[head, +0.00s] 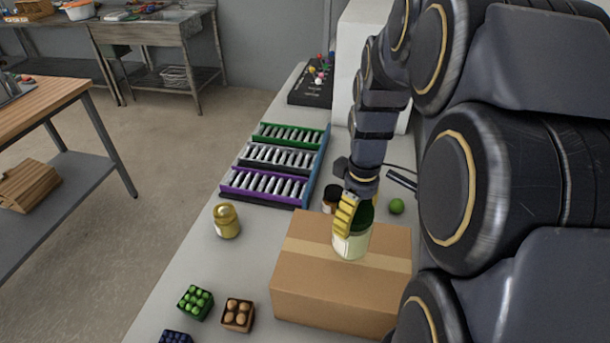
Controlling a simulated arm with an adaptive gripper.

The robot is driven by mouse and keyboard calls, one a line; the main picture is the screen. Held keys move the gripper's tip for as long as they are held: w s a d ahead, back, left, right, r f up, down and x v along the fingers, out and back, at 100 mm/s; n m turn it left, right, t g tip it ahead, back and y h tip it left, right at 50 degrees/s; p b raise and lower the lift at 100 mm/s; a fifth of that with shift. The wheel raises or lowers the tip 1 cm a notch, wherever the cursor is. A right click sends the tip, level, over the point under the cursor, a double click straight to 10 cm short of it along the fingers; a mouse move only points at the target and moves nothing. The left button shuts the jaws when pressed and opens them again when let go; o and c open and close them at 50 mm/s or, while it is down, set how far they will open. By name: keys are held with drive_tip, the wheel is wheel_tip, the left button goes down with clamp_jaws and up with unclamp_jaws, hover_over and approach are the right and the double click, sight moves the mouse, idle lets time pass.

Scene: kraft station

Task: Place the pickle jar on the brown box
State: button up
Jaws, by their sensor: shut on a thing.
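My gripper (346,222) has yellow fingers and is shut on a jar, which I take to be the pickle jar (352,246). The jar has a dark green top and a pale, greenish-white body, and looks about upright. The fingers cover its left side. The brown box (315,290) is a closed cardboard box with a lighter tape strip. The jar shows over the back middle of the box's top. I cannot tell whether its base touches the box or is slightly above it.
A gold-lidded jar (227,222) stands left of the box. A dark-lidded jar (331,196) and a lime (396,206) are behind it. Fruit punnets (195,302) sit front left. Coloured racks (262,187) fill the table's back left. My arm hides much of the right.

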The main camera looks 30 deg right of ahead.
drive_tip(key=shift+w+d+f, duration=0.3)
drive_tip(key=shift+w+f, duration=0.15)
drive_tip(key=shift+f, duration=0.2)
wheel_tip(320, 180, down, 3)
drive_tip(key=shift+w+d+f, duration=0.1)
drive_tip(key=shift+f, duration=0.05)
drive_tip(key=o, duration=1.2)
wheel_tip(320, 180, up, 12)
drive_tip(key=shift+r, duration=0.1)
drive_tip(key=s+a+f+m, duration=0.1)
drive_tip(key=s+a, duration=0.4)
drive_tip(key=a, duration=0.1)
drive_tip(key=s+a+f+m+g, duration=0.1)
drive_tip(key=s+a, duration=0.4)
drive_tip(key=a, duration=0.1)
drive_tip(key=s+a+f+m, duration=0.1)
drive_tip(key=s+a+f, duration=0.1)
drive_tip(key=s+a, duration=0.3)
drive_tip(key=shift+s+a+f+m+g, duration=0.1)
drive_tip(key=shift+a+m+g, duration=0.25)
drive_tip(key=shift+a, duration=0.4)
